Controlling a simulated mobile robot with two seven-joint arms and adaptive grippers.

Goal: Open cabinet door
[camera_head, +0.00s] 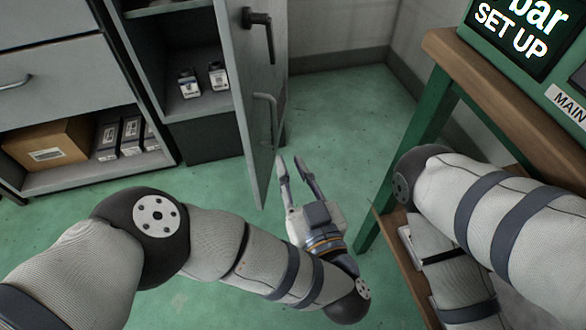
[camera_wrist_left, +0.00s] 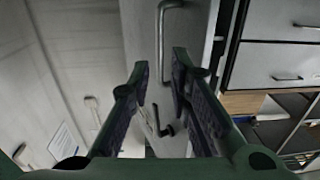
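The grey cabinet door (camera_head: 248,95) stands swung open in the head view, its free edge toward the right, with the cabinet's shelves showing to its left. It carries a pale bar handle (camera_head: 275,120) low down and a dark lever handle (camera_head: 258,18) higher up. My left gripper (camera_head: 290,160) is open and empty, beside the door's lower free edge and below the bar handle. In the left wrist view the door (camera_wrist_left: 200,20) and the bar handle (camera_wrist_left: 162,40) lie beyond my parted fingers (camera_wrist_left: 160,65). My right arm shows at the right, but its gripper is out of view.
Two small bottles (camera_head: 203,80) stand on the cabinet shelf. Drawers (camera_head: 50,80) and an open shelf with a cardboard box (camera_head: 48,143) are at the left. A wooden-topped bench with green legs (camera_head: 428,120) stands at the right. Green floor (camera_head: 345,115) is clear between door and bench.

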